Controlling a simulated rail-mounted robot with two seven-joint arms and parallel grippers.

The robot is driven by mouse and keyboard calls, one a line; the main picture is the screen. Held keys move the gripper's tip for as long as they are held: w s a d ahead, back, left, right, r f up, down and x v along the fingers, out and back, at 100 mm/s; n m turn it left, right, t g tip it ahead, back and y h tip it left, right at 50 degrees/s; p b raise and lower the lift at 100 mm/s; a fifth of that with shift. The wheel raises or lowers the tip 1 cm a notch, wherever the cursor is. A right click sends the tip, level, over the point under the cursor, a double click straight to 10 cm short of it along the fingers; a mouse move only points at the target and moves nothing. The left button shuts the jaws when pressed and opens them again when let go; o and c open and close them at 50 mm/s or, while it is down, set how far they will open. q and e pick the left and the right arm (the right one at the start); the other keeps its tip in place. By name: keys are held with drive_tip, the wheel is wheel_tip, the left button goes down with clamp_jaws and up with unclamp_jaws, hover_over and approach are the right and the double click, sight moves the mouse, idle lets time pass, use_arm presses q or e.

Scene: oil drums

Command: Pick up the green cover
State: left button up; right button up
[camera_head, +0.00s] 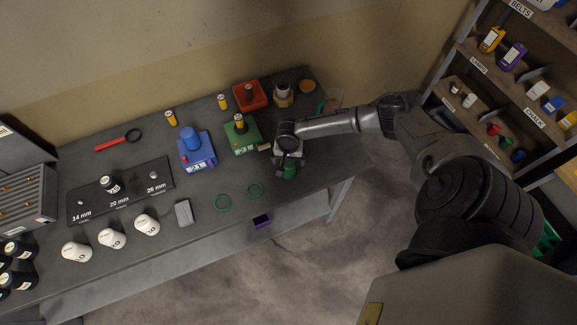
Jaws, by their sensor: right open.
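My left gripper is not in view.
A green box (241,138) and a blue box (197,150) stand left of my right gripper. Shelves (520,85) rise at right.

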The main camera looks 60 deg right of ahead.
drive_tip(key=shift+s+a+f, duration=0.1)
drive_tip(key=shift+a+f, duration=0.05)
drive_tip(key=shift+f, duration=2.3)
drive_tip(key=shift+c, duration=0.4)
drive_tip(key=c, duration=1)
